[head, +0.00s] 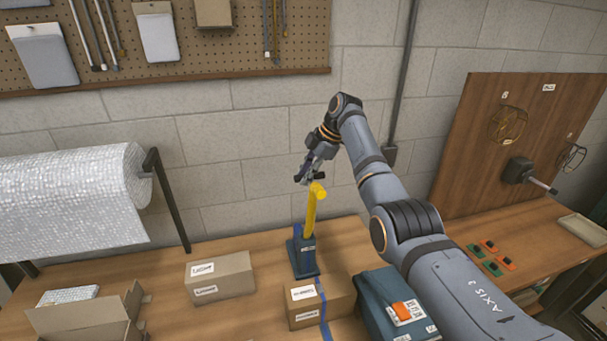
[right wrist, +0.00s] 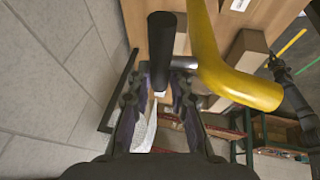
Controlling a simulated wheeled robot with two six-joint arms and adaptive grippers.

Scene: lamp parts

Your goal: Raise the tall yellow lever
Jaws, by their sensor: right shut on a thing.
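The tall yellow lever (head: 311,215) stands nearly upright in a dark blue base (head: 302,255) on the bench, with a bend at its top. My right gripper (head: 304,175) is at the lever's top end, reaching in from above. In the right wrist view the yellow tube (right wrist: 207,50) bends just right of the fingers. A dark round grip (right wrist: 161,50) lies between the fingertips of my right gripper (right wrist: 164,76), which is shut on it.
Cardboard boxes (head: 220,277) stand left and in front of the base. A blue case (head: 385,305) with an orange latch sits to the right, under my arm. A bubble-wrap roll (head: 65,200) is at the left. A wooden panel (head: 520,140) stands at the right.

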